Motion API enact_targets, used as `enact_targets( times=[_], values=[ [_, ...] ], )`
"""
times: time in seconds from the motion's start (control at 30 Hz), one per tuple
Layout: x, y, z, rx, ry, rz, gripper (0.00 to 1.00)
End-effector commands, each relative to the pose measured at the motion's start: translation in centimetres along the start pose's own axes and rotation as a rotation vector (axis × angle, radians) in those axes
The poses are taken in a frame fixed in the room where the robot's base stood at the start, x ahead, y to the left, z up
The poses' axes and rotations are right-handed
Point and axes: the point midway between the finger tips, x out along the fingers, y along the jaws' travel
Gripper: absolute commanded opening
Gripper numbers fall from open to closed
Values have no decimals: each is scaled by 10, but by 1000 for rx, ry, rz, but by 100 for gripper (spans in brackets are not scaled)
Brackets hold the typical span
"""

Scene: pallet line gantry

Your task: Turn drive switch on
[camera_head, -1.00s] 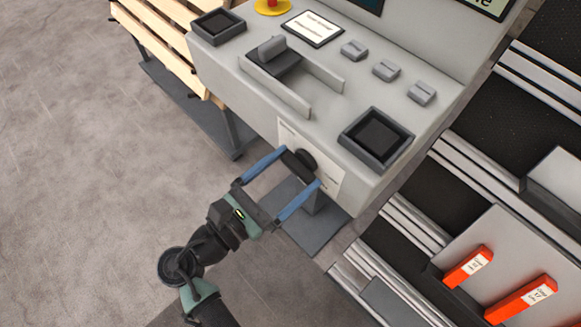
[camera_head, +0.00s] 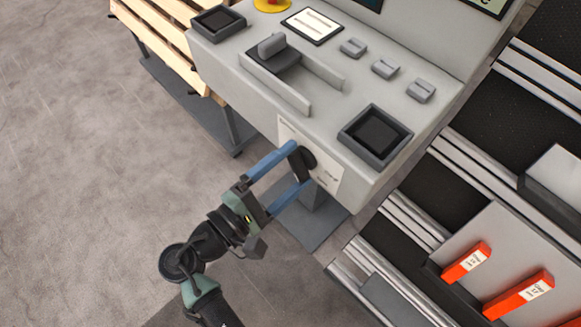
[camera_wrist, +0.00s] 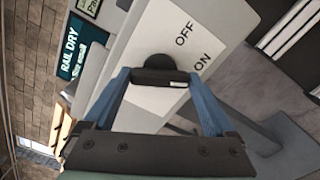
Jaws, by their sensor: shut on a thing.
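The drive switch (camera_head: 306,158) is a black round knob with a bar handle on the front face of the grey console. It also shows in the wrist view (camera_wrist: 158,63). Its white label plate (camera_wrist: 150,100) reads OFF and ON, tilted in the wrist view. A small white mark sits at the bar's right end, on the ON side and below that word. My gripper (camera_head: 298,165) is shut on the bar handle, with one blue finger at each end of it. The fingers partly cover the plate in the head view.
The console top (camera_head: 330,110) carries a lever between two grey rails (camera_head: 275,90), several small grey knobs, two dark trays (camera_head: 375,135) and a yellow-based red button (camera_head: 272,4). A wooden pallet (camera_head: 165,45) stands left. Orange-red labelled blocks (camera_head: 520,296) sit right. The left floor is clear.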

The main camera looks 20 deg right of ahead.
Motion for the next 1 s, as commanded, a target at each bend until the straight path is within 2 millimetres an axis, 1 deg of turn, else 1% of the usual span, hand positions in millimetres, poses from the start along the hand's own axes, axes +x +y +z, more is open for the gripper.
enact_targets(
  times=[0.2,0.5,0.7,1.0],
  values=[
    [-1,-2,-1,194,1,-2,34],
    [-1,-2,-1,392,1,-2,34],
    [-1,-2,-1,463,1,-2,34],
    [-1,-1,0,499,1,-2,34]
  ],
)
